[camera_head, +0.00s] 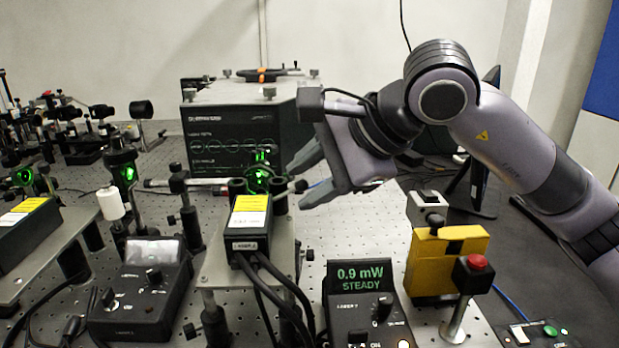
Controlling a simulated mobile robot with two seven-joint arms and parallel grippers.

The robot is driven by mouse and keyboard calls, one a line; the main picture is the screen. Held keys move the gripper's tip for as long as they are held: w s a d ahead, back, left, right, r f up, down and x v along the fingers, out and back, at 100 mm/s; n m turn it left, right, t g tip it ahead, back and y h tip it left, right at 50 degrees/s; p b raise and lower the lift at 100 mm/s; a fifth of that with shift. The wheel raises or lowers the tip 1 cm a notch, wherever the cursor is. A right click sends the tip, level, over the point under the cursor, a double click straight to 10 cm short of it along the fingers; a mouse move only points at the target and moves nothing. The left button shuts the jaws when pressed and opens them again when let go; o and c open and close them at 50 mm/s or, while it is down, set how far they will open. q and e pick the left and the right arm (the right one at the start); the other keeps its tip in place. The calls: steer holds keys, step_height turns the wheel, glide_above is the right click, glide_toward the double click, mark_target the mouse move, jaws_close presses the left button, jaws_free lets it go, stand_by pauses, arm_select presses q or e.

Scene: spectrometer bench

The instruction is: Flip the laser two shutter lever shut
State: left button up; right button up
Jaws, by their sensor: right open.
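The laser two unit (250,218) is a black box with a yellow label on a raised metal plate at the centre. Green light glows in the round mount (259,179) at its far end. A short lever with a dark knob (299,186) sticks out to the right of that mount; it looks like the shutter lever. My right gripper (304,184) comes in from the right, open, its fingers pointing left around the knob's height. Whether they touch the knob I cannot tell. My left gripper is out of view.
A controller reading 0.9 mW STEADY (360,275) stands front right, beside a yellow block (442,262) and a red button post (474,275). Another controller (142,290) is front left. A large black instrument box (235,130) stands behind. Cables hang in front of the laser.

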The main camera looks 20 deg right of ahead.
steer(key=shift+w+f, duration=0.1)
steer(key=shift+w, duration=0.05)
jaws_close()
